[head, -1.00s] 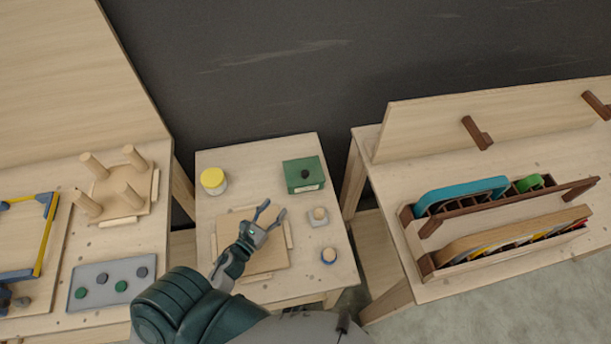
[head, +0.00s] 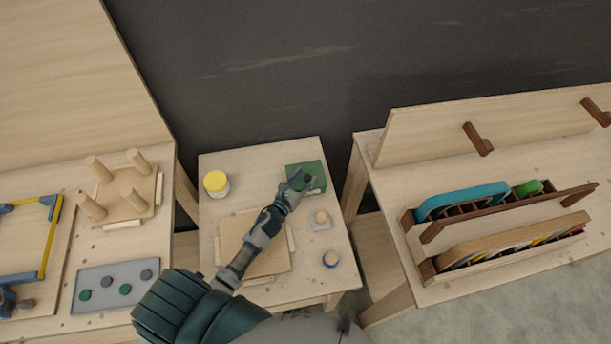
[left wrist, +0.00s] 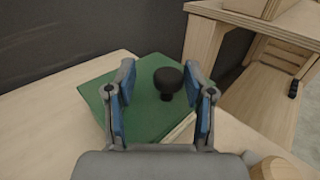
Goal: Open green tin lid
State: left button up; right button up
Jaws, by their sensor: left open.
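The green tin (head: 312,169) stands at the back right of the small middle table in the head view. In the left wrist view its green lid (left wrist: 148,118) fills the middle, with a round black knob (left wrist: 167,82) on top. My left gripper (head: 297,178) reaches over the tin's near left side. In the left wrist view the left gripper (left wrist: 163,90) is open, its blue-padded fingers on either side of the knob with gaps to it. The lid sits on the tin. My right gripper is not in view.
A yellow-lidded jar (head: 216,184) stands at the table's back left. A square wooden board (head: 262,262) lies under my arm. Tables with racks (head: 500,225) and trays (head: 117,283) flank it.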

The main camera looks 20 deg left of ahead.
pick_arm(q)
jog(key=shift+w+d, duration=0.25)
jog(key=shift+w, duration=0.15)
jog(key=shift+d+r, duration=0.15)
jog(key=shift+d, duration=0.35)
jog(key=c, duration=1)
jog(key=shift+a, duration=0.4)
grip_shut()
jog(key=shift+a, duration=0.1)
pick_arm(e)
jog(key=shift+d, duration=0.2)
